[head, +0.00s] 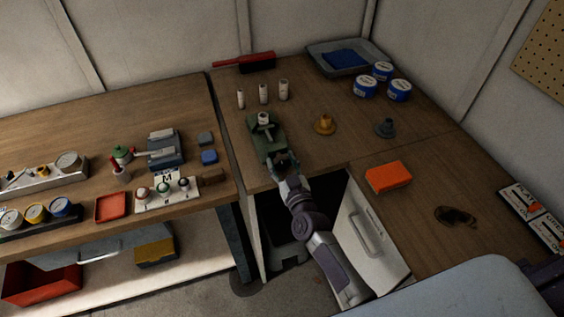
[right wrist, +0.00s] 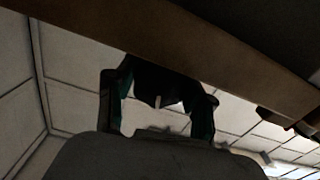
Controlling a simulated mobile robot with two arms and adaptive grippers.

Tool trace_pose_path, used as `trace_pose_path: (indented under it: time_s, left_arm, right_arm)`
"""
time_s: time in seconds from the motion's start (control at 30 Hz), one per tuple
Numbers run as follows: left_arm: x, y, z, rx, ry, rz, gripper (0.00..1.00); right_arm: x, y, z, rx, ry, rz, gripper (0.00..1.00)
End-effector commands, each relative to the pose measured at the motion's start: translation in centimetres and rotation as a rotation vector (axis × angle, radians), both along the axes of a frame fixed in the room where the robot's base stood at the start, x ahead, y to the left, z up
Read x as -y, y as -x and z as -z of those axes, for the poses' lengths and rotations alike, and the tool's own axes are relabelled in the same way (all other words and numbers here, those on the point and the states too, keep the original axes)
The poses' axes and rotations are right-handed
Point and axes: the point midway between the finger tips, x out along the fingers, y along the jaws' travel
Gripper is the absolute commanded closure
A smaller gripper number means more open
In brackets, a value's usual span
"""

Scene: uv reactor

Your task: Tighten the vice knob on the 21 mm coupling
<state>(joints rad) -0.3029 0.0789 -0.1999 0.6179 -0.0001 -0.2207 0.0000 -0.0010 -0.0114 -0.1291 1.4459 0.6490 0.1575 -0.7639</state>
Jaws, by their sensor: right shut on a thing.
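A green vice (head: 268,142) stands at the front edge of the back table. A short white coupling (head: 264,119) sits upright at its far end; its size cannot be read. My right gripper (head: 283,164) is at the near end of the vice, shut on the vice knob, which the fingers mostly hide. In the right wrist view my right gripper (right wrist: 160,86) has a finger on each side of a dark knob (right wrist: 172,84) with a small pale pin, under the table edge (right wrist: 190,55). My left gripper is not in view.
Three white cylinders (head: 263,94) stand behind the vice. The left bench (head: 60,130) is crowded. An open cabinet door (head: 365,240) is beside my arm.

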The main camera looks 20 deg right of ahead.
Motion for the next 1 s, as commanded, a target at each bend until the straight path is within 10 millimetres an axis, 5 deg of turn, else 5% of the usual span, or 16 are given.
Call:
trace_pose_path:
  time_s: [0.6, 0.63, 0.7, 0.77, 1.0]
  left_arm:
    - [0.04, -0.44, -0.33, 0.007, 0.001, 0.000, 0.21]
    - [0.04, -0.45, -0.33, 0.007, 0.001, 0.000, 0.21]
    - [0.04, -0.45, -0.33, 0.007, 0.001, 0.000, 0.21]
    - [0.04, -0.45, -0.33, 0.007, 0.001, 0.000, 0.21]
    - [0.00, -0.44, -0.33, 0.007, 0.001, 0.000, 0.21]
  right_arm:
    - [-0.03, -0.03, -0.01, -0.005, -0.148, 0.000, 0.82]
    - [-0.03, -0.03, -0.01, -0.005, -0.148, 0.000, 0.42]
    - [-0.03, -0.03, -0.01, -0.005, -0.147, 0.000, 0.31]
    - [-0.02, -0.03, -0.01, -0.005, -0.147, 0.000, 0.21]
    - [-0.02, -0.02, 0.00, -0.005, -0.146, 0.000, 0.21]
